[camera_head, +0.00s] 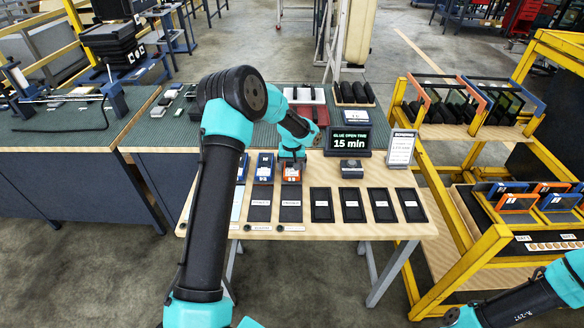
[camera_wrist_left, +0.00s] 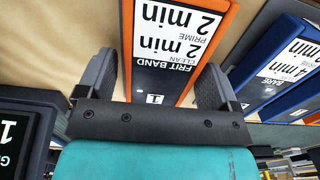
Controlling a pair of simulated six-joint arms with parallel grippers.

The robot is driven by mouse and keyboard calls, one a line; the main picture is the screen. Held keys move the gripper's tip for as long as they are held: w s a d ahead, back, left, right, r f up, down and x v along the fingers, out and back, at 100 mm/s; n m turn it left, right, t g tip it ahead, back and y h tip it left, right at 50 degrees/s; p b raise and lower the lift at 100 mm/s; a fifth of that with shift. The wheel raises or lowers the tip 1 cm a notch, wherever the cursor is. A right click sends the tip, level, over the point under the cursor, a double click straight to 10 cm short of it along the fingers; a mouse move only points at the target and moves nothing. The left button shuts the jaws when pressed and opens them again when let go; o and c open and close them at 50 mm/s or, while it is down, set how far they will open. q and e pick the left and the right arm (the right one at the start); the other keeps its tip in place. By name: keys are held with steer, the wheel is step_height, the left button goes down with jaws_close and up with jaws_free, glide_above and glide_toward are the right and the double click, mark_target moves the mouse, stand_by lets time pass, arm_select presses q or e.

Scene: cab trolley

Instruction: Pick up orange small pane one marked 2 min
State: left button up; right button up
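The small orange-framed pane (camera_head: 291,174) lies at the back of the wooden table, right of the blue-framed panes. In the left wrist view the orange pane (camera_wrist_left: 152,84) has a label reading frit band, clean 2 min, prime 2 min, and a 1 tag. My left gripper (camera_head: 291,158) is over its far end. In the wrist view my left gripper's two fingers (camera_wrist_left: 160,78) are apart, one on each side of the pane; I cannot tell whether they touch it. My right gripper (camera_head: 452,316) is at the lower right, partly cut off, its opening unclear.
A blue pane (camera_head: 264,168) marked 4 min in the wrist view (camera_wrist_left: 284,68) lies close beside it. A timer display (camera_head: 349,139) reading 15 min stands behind right. Several black trays (camera_head: 352,205) line the front. A yellow rack (camera_head: 470,250) stands right.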

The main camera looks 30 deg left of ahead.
arm_select(q)
steer(key=c, duration=0.9)
steer(key=shift+r, duration=0.15)
steer(key=shift+r, duration=0.6)
steer(key=shift+s+d+r, duration=0.1)
steer(key=shift+s+r, duration=0.05)
steer(key=shift+r, duration=0.4)
steer(key=shift+s+d+r, duration=0.1)
steer(key=shift+s+r, duration=0.05)
steer(key=shift+r, duration=0.4)
steer(key=s+d, duration=0.2)
steer(key=s, duration=0.2)
steer(key=s+d+r, duration=0.1)
steer(key=s+d, duration=0.2)
steer(key=s, duration=0.1)
steer(key=s+d, duration=0.3)
steer(key=s, duration=0.2)
steer(key=shift+r, duration=0.15)
